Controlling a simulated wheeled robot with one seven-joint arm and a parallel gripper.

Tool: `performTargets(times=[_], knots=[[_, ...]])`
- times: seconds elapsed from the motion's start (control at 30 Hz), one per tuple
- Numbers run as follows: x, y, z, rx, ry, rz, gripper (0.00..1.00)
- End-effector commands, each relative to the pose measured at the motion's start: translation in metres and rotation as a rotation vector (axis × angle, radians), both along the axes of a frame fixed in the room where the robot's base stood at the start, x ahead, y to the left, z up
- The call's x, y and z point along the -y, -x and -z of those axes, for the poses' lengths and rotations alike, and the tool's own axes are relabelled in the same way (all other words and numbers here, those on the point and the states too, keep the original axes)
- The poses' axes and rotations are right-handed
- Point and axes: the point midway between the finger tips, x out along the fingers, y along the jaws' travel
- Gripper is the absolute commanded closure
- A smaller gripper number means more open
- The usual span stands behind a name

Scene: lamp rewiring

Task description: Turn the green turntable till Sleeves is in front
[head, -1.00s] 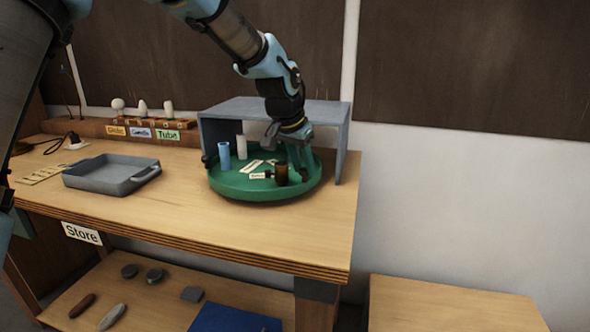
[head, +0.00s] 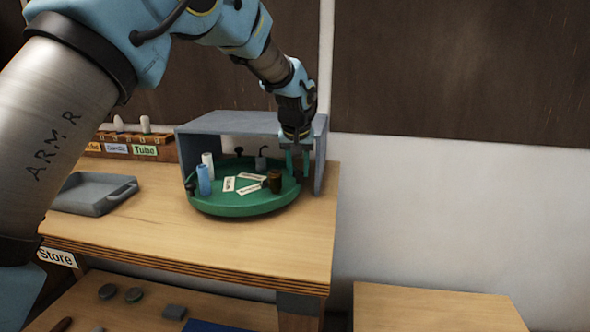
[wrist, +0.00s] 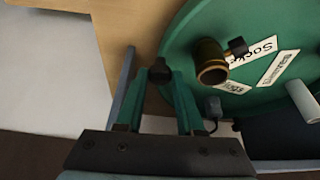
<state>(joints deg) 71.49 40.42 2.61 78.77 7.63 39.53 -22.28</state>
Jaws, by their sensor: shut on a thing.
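The green turntable (head: 240,208) sits partly under a grey shelf-like cover. It carries a blue cylinder (head: 204,180), a white cylinder (head: 208,162), a brown socket (head: 275,181), a small grey part (head: 261,162) and white labels (head: 250,189). One label in the wrist view reads Socket in part (wrist: 262,49); I cannot surely read Sleeves on any. The blue cylinder is at the left, the brown socket at the right. My gripper (head: 297,172) is at the right rim; in the wrist view its fingers are shut on a dark knob (wrist: 159,70) at the turntable's edge.
The grey cover (head: 250,122) stands over the turntable's back, its right wall close to my gripper. A grey tray (head: 92,194) lies to the left. A rack with labels (head: 146,150) is behind it. Bare tabletop (head: 250,240) lies in front.

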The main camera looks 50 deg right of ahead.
Motion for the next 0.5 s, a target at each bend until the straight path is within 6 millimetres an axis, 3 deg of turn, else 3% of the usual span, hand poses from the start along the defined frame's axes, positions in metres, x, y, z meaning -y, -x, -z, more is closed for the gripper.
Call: performTargets(times=[0.5], knots=[[0.015, -0.008, -0.001, 0.000, 0.001, -0.104, 1.00]])
